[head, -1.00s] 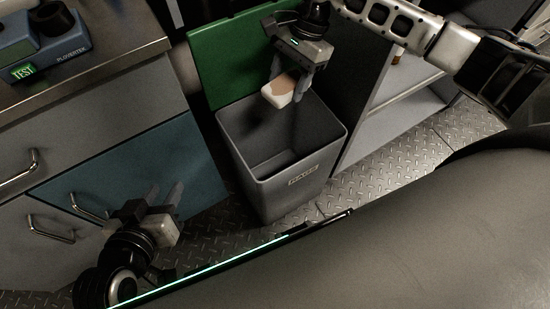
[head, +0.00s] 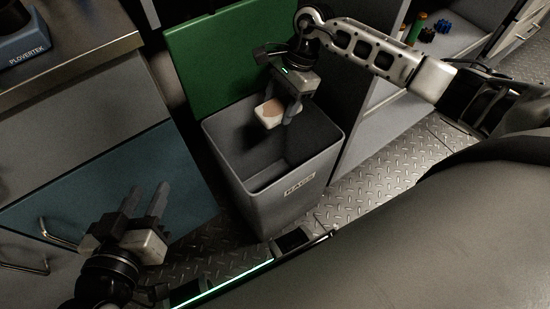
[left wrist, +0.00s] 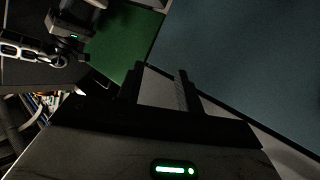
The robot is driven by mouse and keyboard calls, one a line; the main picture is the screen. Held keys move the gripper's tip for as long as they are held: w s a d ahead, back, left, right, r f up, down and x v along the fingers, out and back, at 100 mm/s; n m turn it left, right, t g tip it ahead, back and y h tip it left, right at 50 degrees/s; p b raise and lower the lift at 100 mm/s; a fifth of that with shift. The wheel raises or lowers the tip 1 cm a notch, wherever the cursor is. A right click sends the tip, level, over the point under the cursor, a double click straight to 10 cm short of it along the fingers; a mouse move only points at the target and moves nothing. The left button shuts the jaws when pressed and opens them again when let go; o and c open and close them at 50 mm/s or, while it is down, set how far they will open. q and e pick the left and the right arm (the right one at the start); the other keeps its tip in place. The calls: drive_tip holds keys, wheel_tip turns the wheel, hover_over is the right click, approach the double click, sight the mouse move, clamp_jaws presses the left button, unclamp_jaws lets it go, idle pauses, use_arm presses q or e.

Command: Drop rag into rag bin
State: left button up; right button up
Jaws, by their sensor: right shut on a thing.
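The grey rag bin (head: 262,208) with a RAGS label stands open on the floor. A small pale rag (head: 267,115) with a tan patch is in my right gripper (head: 282,112), which is shut on it. The rag hangs over the back part of the bin's mouth, about at rim height; its exact depth is hard to tell. My left gripper (head: 148,200) is empty with its fingers apart, left of the bin and in front of the drawers. Its fingers also show apart in the left wrist view (left wrist: 158,82).
A green panel (head: 225,60) stands upright behind the bin. Grey and blue drawers (head: 100,190) with metal handles are at the left, under a worktop. A shelf unit (head: 385,120) stands right of the bin. Diamond-plate floor (head: 375,190) is bare in front of it.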

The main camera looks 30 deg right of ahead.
drive_tip(key=o, duration=1.1)
drive_tip(key=shift+o, duration=0.2)
drive_tip(key=r, duration=0.1)
drive_tip(key=r+p, duration=0.1)
drive_tip(key=r, duration=0.2)
drive_tip(key=shift+s+a+r+p, duration=0.1)
drive_tip(key=shift+s+a+p, duration=0.05)
drive_tip(key=shift+s+p, duration=0.2)
use_arm(q)
drive_tip(key=shift+a+f+g+y+p, duration=0.35)
drive_tip(key=shift+f+g+p, duration=0.2)
drive_tip(key=shift+f+p, duration=0.2)
drive_tip(key=shift+a+f+g+y+p, duration=0.35)
drive_tip(key=shift+f+g+p, duration=0.2)
drive_tip(key=shift+f+p, duration=0.2)
use_arm(e)
drive_tip(key=s+a+r, duration=0.6)
drive_tip(key=s+r, duration=0.2)
drive_tip(key=s, duration=0.4)
drive_tip(key=shift+r, duration=0.4)
